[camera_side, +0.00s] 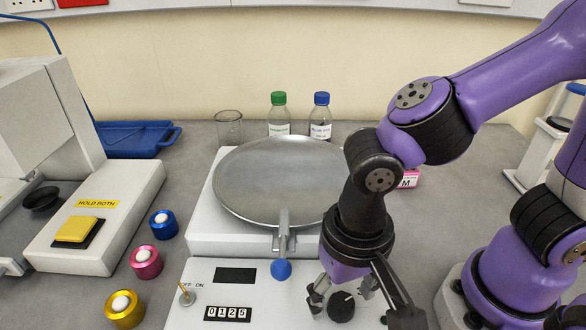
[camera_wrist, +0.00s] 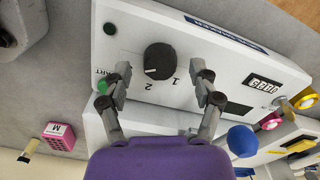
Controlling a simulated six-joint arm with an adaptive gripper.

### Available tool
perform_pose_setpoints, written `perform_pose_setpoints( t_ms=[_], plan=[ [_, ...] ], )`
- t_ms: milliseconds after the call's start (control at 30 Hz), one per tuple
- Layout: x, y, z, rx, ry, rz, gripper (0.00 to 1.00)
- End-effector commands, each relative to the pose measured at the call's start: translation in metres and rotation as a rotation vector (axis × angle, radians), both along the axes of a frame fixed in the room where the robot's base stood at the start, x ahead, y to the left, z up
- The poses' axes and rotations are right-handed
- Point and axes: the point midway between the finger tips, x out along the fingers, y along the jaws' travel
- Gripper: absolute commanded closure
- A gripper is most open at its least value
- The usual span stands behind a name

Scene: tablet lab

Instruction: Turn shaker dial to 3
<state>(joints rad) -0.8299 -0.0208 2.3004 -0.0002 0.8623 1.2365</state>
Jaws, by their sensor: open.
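The shaker dial (camera_side: 341,307) is a round black knob on the white front panel of the shaker (camera_side: 205,270). In the wrist view the dial (camera_wrist: 159,60) has a white mark at its lower left edge, with printed numerals 1 and 2 beside it; I cannot see a 3. My gripper (camera_side: 342,296) points down over the panel at the dial. In the wrist view my gripper (camera_wrist: 165,74) is open, one finger on each side of the dial, with gaps between fingers and knob. A green button (camera_wrist: 110,87) is partly hidden by the left finger.
The shaker's round metal platform (camera_side: 250,180) has a clamp lever with a blue knob (camera_side: 281,269) near my gripper. A toggle switch (camera_side: 186,294) stands at the panel's left. Yellow (camera_side: 124,309), pink and blue round items line the left. Bottles (camera_side: 278,115) stand behind.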

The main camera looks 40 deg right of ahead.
Motion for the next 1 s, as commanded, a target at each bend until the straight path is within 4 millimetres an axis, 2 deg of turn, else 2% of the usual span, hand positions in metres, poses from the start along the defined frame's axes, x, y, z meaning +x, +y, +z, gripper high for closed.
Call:
perform_pose_setpoints(
  t_ms=[300, 500, 733, 933, 1000],
  plan=[
    [0.001, 0.001, 0.068, 0.005, -0.004, 0.000, 0.29],
    [0.000, 0.000, 0.102, 0.002, -0.002, 0.000, 0.29],
    [0.000, 0.000, 0.114, -0.001, 0.001, 0.000, 0.29],
    [0.000, 0.000, 0.113, -0.001, 0.001, -0.002, 0.29],
    [-0.001, -0.001, 0.105, -0.003, 0.002, -0.053, 0.29]
  ],
)
